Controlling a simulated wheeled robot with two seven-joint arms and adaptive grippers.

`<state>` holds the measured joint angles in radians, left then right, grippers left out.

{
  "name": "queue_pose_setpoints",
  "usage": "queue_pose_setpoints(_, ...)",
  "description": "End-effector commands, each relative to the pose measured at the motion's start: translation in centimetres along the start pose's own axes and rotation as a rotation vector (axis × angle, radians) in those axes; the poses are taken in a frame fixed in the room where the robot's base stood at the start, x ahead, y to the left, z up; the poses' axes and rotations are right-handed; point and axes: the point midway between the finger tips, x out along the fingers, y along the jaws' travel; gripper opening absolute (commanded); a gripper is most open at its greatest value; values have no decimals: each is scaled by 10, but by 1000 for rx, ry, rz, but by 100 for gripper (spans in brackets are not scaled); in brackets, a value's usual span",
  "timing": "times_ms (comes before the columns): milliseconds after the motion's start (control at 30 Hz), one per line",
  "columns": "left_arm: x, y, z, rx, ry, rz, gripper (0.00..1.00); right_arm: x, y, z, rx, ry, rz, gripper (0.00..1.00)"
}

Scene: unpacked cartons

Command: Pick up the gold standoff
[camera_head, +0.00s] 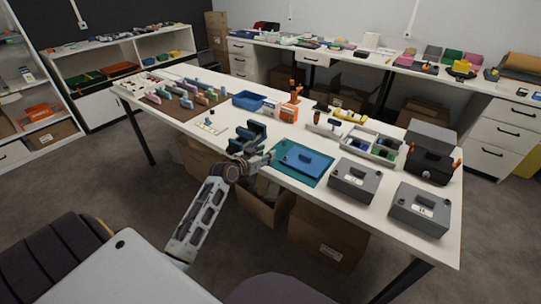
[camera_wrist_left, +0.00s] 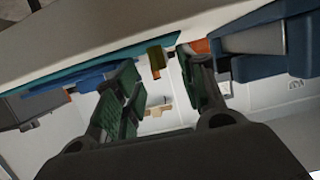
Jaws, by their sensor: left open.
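A small gold-olive piece with an orange-brown end, which looks like the gold standoff (camera_wrist_left: 155,57), shows in the left wrist view. It appears between the fingertips of my left gripper (camera_wrist_left: 157,68), beyond them; I cannot tell whether either finger touches it. The left gripper is open, with its dark green ribbed pads apart. In the head view my left gripper (camera_head: 266,159) is at the table's front edge, just left of the teal mat. I cannot make out the standoff there; the gripper may hide it. My right gripper is not in view.
A teal mat (camera_head: 287,174) holding a blue piece (camera_head: 305,161) lies right of the gripper. Dark blue-grey holders (camera_head: 246,138) stand close behind the gripper. Grey boxes (camera_head: 353,181) stand further right along the white table (camera_head: 222,147).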

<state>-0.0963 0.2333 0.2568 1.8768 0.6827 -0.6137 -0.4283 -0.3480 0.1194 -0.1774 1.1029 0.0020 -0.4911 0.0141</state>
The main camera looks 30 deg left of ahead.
Motion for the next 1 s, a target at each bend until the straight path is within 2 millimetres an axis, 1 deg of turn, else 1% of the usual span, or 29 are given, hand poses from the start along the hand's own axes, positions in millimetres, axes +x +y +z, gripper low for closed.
queue_pose_setpoints(100, 9, 0, 0, 0, 1, -1, 41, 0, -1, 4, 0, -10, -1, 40)
queue_pose_setpoints(267, 17, 0, 0, 1, 0, -1, 41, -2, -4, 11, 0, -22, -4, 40)
queue_pose_setpoints(767, 18, 0, 0, 1, 0, 0, 41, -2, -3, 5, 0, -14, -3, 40)
queue_pose_setpoints(800, 18, 0, 0, 1, 0, 0, 40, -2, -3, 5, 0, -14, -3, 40)
queue_pose_setpoints(833, 18, 0, 0, 1, 0, 0, 36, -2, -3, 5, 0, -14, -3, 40)
queue_pose_setpoints(1000, 18, 0, 0, 1, 0, 0, 14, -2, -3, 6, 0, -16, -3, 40)
